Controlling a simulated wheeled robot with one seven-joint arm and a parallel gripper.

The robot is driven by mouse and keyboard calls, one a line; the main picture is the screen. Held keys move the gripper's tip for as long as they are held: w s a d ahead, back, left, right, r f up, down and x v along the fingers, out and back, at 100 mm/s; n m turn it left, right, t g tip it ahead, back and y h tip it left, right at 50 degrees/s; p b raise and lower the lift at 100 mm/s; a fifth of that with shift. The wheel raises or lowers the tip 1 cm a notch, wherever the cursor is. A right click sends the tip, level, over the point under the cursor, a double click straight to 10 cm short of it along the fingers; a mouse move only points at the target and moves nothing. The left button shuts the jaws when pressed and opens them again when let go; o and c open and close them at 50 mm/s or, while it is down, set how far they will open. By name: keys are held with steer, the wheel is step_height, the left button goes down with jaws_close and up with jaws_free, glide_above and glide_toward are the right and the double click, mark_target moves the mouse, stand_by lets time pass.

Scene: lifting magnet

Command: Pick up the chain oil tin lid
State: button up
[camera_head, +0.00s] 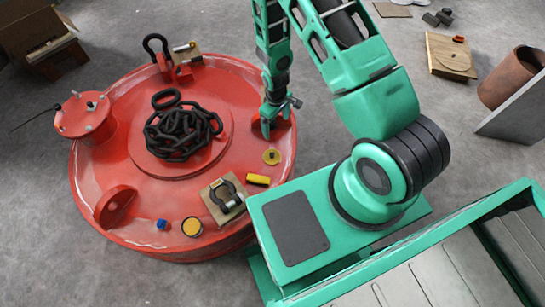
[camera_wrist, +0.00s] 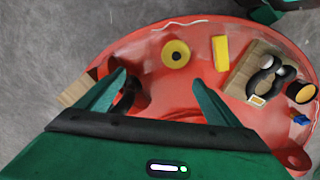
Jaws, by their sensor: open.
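The chain oil tin lid, a small yellow disc with a dark centre (camera_head: 271,157), lies flat on the red magnet's top near its right edge. It also shows in the wrist view (camera_wrist: 175,53), beyond the fingertips and between their lines. The tin (camera_head: 192,226), dark-rimmed with an amber top, stands near the front edge; it also shows in the wrist view (camera_wrist: 301,92). My gripper (camera_head: 268,128) is above the magnet, just behind the lid in the head view. In the wrist view its fingers (camera_wrist: 160,78) are spread with nothing held.
The red magnet (camera_head: 150,215) carries a black chain (camera_head: 182,132) at its middle. A yellow block (camera_head: 258,179) and a wooden block with a shackle (camera_head: 224,201) lie close to the lid. A blue piece (camera_head: 161,224) is farther left. Red lugs rise from the top.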

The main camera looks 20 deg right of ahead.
step_height(320, 180, down, 8)
steer(key=s+a+n, duration=0.1)
steer(key=s+a, duration=0.2)
glide_above(273, 155)
steer(key=f, duration=0.5)
steer(key=shift+w+f, duration=0.1)
steer(key=shift+w, duration=0.25)
steer(key=shift+s+f, duration=0.15)
steer(key=shift+f, duration=1.15)
steer(key=shift+s+f, duration=0.1)
steer(key=shift+f, duration=1.2)
steer(key=c, duration=1.1)
